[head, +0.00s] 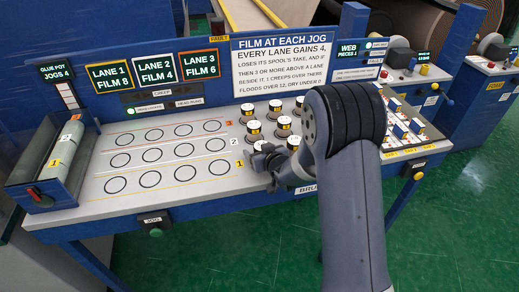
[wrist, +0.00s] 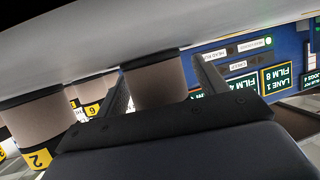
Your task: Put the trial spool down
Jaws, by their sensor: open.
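Several spools with white tops and yellow number labels (head: 254,128) stand grouped on the white bench top (head: 110,190), right of the printed rings. My gripper (head: 264,160) is low over the bench at the near left side of this group. The wrist view is upside down. There, the open fingers (wrist: 160,78) stand either side of a brown-grey spool (wrist: 158,84), which rests on the bench. I cannot tell whether they touch it, or which spool is the trial one. Another spool, labelled 2 (wrist: 38,128), stands beside the left finger. My arm hides part of the group.
Three rows of empty rings (head: 151,179) fill the left of the bench. A tray with a grey roll (head: 60,152) is at the far left. A green JOG button (head: 156,232) is on the front edge. Lane signs (head: 155,69) and a notice board (head: 284,62) stand behind.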

